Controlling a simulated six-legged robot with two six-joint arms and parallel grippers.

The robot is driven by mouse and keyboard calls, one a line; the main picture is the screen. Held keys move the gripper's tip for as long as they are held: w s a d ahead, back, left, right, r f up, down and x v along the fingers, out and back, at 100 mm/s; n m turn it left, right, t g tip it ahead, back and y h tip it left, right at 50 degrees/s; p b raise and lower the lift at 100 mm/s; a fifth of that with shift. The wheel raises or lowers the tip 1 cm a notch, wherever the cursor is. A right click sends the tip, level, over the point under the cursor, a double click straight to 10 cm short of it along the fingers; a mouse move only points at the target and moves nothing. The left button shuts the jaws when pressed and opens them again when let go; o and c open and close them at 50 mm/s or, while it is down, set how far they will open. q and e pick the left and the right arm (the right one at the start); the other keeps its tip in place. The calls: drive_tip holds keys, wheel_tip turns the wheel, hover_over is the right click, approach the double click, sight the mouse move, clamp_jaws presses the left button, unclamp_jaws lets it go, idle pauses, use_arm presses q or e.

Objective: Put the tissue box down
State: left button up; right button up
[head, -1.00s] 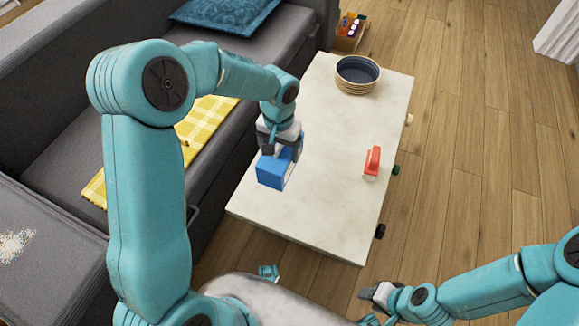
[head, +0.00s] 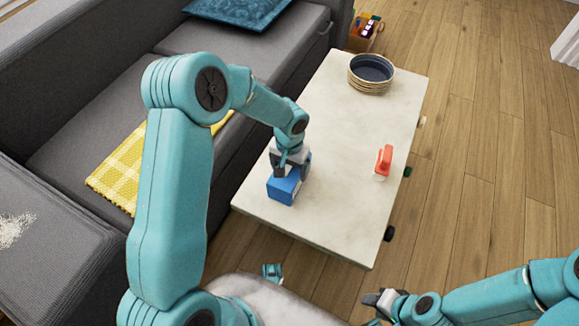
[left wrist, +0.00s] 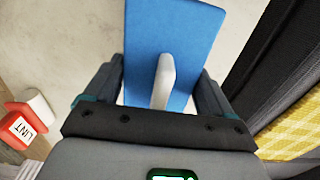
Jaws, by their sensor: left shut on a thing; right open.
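The tissue box (head: 284,188) is blue, with a white tissue tuft on top that shows in the left wrist view. My left gripper (head: 291,163) is shut on the box (left wrist: 188,30), with its fingers on either side of the tuft. The box is over the near left part of the pale coffee table (head: 335,215), at or just above its top; I cannot tell whether it touches. My right gripper (head: 375,303) is open and empty, low in front of the table's near end.
A red and white thing (head: 383,160), labelled LINT in the left wrist view, stands near the table's right edge. A dark round bowl or stack (head: 371,73) is at the far end. The table's middle is clear. A grey sofa (head: 75,143) with a yellow cloth runs along the left.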

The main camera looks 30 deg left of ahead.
use_arm(q)
drive_tip(key=o, duration=0.9)
drive_tip(key=shift+f, duration=0.1)
drive_tip(key=shift+o, duration=0.2)
drive_tip(key=shift+r+p, duration=0.3)
wheel_tip(320, 180, up, 12)
drive_tip(key=p, duration=0.3)
drive_tip(key=shift+f, duration=0.15)
drive_tip(key=shift+s+d, duration=0.1)
